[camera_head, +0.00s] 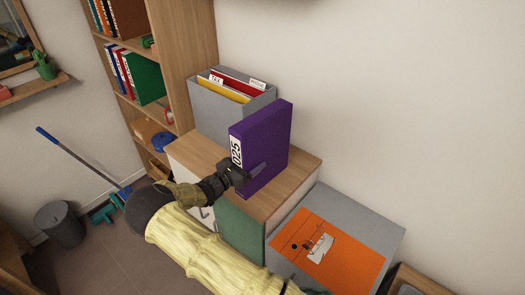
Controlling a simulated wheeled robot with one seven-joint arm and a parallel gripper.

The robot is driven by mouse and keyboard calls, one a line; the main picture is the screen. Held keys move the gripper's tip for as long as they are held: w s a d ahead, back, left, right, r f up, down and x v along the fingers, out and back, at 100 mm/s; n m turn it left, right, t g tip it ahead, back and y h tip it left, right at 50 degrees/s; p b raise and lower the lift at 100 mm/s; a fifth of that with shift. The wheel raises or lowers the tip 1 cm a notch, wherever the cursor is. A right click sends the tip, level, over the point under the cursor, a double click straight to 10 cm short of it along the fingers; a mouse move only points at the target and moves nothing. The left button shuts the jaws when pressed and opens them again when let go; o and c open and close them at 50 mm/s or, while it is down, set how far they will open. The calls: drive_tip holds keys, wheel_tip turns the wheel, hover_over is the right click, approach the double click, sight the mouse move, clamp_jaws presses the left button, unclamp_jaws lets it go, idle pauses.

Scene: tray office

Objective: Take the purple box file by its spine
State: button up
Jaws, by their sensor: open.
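The purple box file (268,140) stands upright on the wooden cabinet top (298,178). Its spine, with a white label reading "025" (236,152), faces left toward the front of the cabinet. My gripper (246,176) is open at the lower part of the spine. One finger shows against the file's near side face. The other finger is hidden, and I cannot tell whether the fingers touch the file.
A grey bin of folders (215,107) stands right behind the file. A bookshelf (187,60) rises at the back left. A lower grey box (372,230) with an orange folder (345,262) is at right. The wall (400,100) runs close behind.

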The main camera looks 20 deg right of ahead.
drive_tip(key=shift+r, duration=0.1)
drive_tip(key=c, duration=1.7)
wheel_tip(320, 180, up, 10)
drive_tip(key=shift+r+b, duration=0.1)
drive_tip(key=shift+b, duration=0.95)
